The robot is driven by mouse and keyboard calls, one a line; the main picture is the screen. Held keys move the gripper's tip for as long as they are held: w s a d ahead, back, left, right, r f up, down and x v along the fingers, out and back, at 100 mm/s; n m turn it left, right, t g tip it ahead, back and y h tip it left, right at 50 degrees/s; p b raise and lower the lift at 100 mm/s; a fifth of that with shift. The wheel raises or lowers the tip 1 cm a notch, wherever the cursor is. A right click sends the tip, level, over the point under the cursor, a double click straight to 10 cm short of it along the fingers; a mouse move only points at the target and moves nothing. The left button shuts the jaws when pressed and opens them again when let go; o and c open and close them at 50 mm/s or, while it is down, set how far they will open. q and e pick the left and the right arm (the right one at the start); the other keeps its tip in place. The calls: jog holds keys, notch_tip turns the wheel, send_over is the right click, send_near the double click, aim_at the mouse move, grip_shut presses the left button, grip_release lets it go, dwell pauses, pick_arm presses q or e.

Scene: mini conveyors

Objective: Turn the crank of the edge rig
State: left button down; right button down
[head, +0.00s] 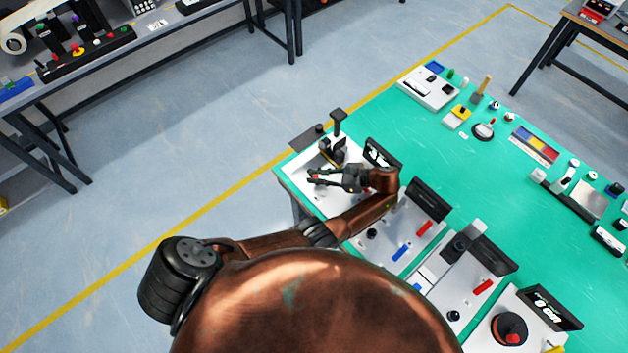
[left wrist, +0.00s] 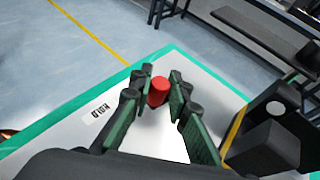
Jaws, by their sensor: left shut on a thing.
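The edge rig's white base plate (head: 303,163) lies at the near-left corner of the green table, with a dark upright post (head: 338,128) on it. My left gripper (head: 316,178) is over the plate, beside the post. The left wrist view shows a small red knob (left wrist: 158,92), likely the crank's handle, between the fingertips of my left gripper (left wrist: 157,82). The gripper is shut on it. The crank's arm below the knob is hidden or cannot be made out. My right gripper is not in view.
A dark display (head: 380,152) stands just behind my left gripper. More white panels with dark displays (head: 428,200) and red or blue handles line the table's near side. Small devices stand farther back (head: 430,88). The floor left of the table is clear.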

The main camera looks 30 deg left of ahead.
pick_arm(q)
jog(key=shift+w+d+n+g+h+b, duration=0.1)
jog(key=shift+w+n+g+h+b, duration=0.1)
jog(key=shift+n+g+b, duration=0.3)
jog(key=shift+w+d+n+g+h+b, duration=0.1)
jog(key=shift+w+n+g+h+b, duration=0.1)
jog(key=shift+n+g+b, duration=0.3)
jog(key=shift+g, duration=0.4)
jog(key=c, duration=1.8)
grip_release()
